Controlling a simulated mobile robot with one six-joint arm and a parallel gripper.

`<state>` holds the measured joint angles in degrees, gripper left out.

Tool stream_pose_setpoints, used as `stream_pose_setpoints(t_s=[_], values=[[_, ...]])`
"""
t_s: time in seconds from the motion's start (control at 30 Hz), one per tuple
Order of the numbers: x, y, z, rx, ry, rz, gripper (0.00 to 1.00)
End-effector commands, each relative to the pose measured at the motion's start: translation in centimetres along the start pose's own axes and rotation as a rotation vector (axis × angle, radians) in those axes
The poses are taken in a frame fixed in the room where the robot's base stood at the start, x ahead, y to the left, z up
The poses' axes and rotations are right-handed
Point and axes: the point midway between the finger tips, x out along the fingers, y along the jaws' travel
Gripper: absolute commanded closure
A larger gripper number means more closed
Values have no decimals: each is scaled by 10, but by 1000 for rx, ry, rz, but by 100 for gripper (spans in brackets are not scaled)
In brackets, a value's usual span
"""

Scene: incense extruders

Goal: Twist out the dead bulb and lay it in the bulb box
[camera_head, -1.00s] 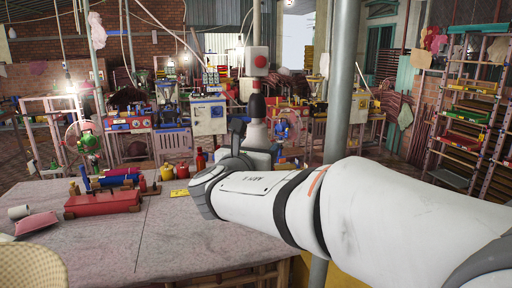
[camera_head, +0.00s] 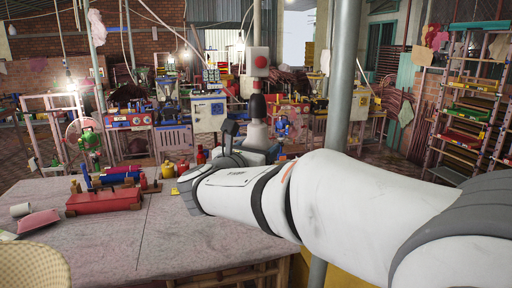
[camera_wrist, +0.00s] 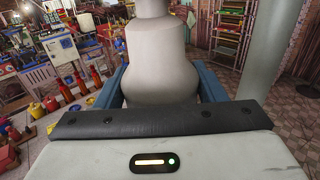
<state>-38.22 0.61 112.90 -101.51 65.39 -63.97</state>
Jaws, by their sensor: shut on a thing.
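The bulb (camera_wrist: 160,65) is a plain grey-white pear shape, with its neck upward, between the two blue fingers of my gripper (camera_wrist: 160,88) in the wrist view. My gripper is shut on its wide part. In the head view the bulb (camera_head: 257,133) stands upright under a black socket-like piece (camera_head: 257,106), below a white block with a red dot (camera_head: 257,61). Its neck appears to meet the black piece; I cannot tell whether it is still threaded. My arm hides part of the gripper in the head view. I cannot identify the bulb box with certainty.
A grey-topped table (camera_head: 110,245) at the front left holds a long red case (camera_head: 103,200), a pink dustpan (camera_head: 38,221) and several small containers. A grey pole (camera_head: 342,80) stands close right of the bulb. Machines crowd the back; a shelf rack (camera_head: 470,110) stands right.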

Motion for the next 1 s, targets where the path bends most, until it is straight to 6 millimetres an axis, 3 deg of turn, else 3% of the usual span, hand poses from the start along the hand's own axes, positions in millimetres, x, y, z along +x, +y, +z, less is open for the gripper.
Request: stream_pose_setpoints(t_s=[0.07,0.1,0.4,0.73,1.0], values=[[0,1,1,0,0,-15,55],[0,0,0,0,0,-16,35],[0,0,0,0,0,-15,11],[-8,0,0,1,-1,-14,11],[-54,2,-2,1,0,-11,11]])
